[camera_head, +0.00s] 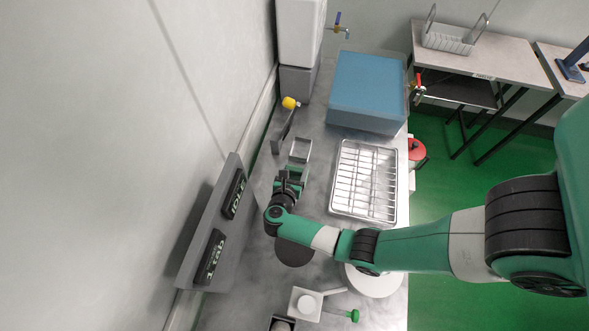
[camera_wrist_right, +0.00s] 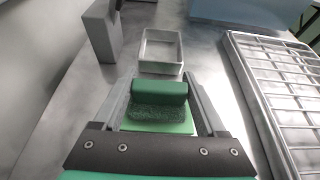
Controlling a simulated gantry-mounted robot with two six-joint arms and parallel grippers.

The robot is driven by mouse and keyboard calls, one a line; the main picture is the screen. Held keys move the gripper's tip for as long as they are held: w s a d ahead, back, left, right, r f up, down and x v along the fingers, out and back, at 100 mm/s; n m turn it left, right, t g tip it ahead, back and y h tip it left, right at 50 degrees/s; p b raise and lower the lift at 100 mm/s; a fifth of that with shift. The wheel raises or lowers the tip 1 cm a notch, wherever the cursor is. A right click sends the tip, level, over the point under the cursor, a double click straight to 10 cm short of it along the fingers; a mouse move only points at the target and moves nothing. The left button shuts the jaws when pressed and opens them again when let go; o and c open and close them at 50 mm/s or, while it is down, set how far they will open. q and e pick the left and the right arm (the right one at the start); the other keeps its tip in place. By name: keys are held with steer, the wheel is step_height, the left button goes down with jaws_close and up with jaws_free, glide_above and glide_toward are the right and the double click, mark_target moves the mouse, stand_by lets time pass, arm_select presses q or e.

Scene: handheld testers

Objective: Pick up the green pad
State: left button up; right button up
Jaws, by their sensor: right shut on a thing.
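The green pad (camera_wrist_right: 158,116) shows in the right wrist view, with a dark green rounded grip (camera_wrist_right: 160,92) along its far end. My right gripper (camera_wrist_right: 160,100) is shut on it, with one finger on each side. In the head view my right gripper (camera_head: 290,180) is above the metal table, at the left of the wire rack, and mostly hides the pad. A small open grey square frame or tray (camera_wrist_right: 162,50) lies just beyond the pad. My left gripper is not in view.
A wire rack in a metal tray (camera_head: 335,200) lies to the right. A blue box (camera_head: 366,88) stands at the back. A grey panel with black signs (camera_head: 211,236) stands at the left. A yellow-topped stand (camera_head: 290,103) is beyond the small tray.

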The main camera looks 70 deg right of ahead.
step_height(320, 180, up, 3)
steer(key=shift+r+p, duration=0.1)
steer(key=shift+p, duration=0.75)
steer(key=s+r+p, duration=0.3)
steer(key=s+r, duration=0.2)
steer(key=s, duration=0.2)
steer(key=s+d+r+p, duration=0.1)
steer(key=s+r+p, duration=0.2)
steer(key=s, duration=0.4)
steer(key=shift+d+r+p, duration=0.3)
steer(key=shift+r+p, duration=0.1)
steer(key=shift+r, duration=0.45)
